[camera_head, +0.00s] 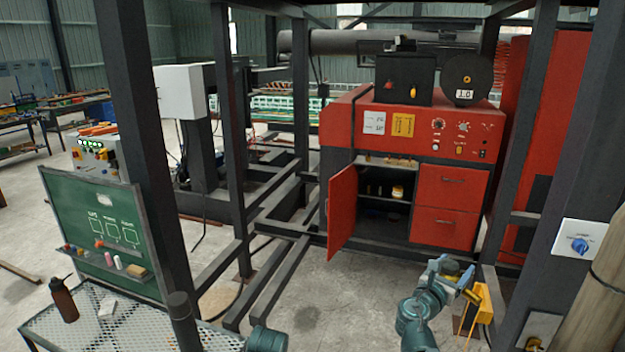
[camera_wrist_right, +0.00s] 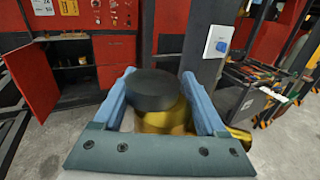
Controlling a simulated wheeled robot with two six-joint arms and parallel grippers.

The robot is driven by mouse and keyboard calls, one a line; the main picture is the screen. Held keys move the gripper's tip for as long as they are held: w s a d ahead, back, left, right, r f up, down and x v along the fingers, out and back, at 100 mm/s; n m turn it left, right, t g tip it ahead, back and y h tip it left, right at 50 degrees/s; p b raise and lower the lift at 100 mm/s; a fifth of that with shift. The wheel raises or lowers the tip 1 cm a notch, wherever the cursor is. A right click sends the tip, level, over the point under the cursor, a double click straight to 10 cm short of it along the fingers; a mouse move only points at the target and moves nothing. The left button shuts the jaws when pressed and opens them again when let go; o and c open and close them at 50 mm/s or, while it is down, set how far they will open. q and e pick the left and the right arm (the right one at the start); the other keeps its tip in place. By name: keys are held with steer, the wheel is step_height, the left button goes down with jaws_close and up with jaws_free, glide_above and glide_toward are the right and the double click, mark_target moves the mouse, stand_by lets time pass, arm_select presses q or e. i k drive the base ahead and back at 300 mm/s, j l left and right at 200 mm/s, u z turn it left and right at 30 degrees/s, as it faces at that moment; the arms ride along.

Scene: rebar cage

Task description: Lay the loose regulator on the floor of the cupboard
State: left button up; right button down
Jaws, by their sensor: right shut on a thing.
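My right gripper (camera_head: 457,274) is at the lower right of the head view, in front of and to the right of the red cupboard. It is shut on the regulator, which has a round black knob (camera_wrist_right: 152,90) and a brass body (camera_wrist_right: 165,118) between the fingers in the right wrist view. In the head view the regulator is small and partly hidden by the gripper. The cupboard (camera_head: 343,210) stands with its left door open; its floor and an inner shelf show dark. It also shows at the left of the right wrist view (camera_wrist_right: 115,50). My left gripper is not in view.
Small items, one a yellow-and-white jar (camera_head: 397,191), stand on the cupboard's shelf. Two red drawers (camera_head: 447,182) are to its right. Dark steel posts (camera_head: 233,140) frame the scene. A yellow object (camera_head: 484,308) is beside my right gripper. A mesh table (camera_head: 75,325) is at lower left.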

mark_target(389, 229)
steer(key=i+l+z, duration=0.1)
steer(key=i+l, duration=0.9)
steer(key=l, duration=0.15)
steer(key=i+l, duration=0.15)
steer(key=i, duration=0.55)
steer(key=i+l, duration=0.15)
steer(key=i, duration=0.55)
steer(key=i+z, duration=0.15)
steer(key=i, duration=0.95)
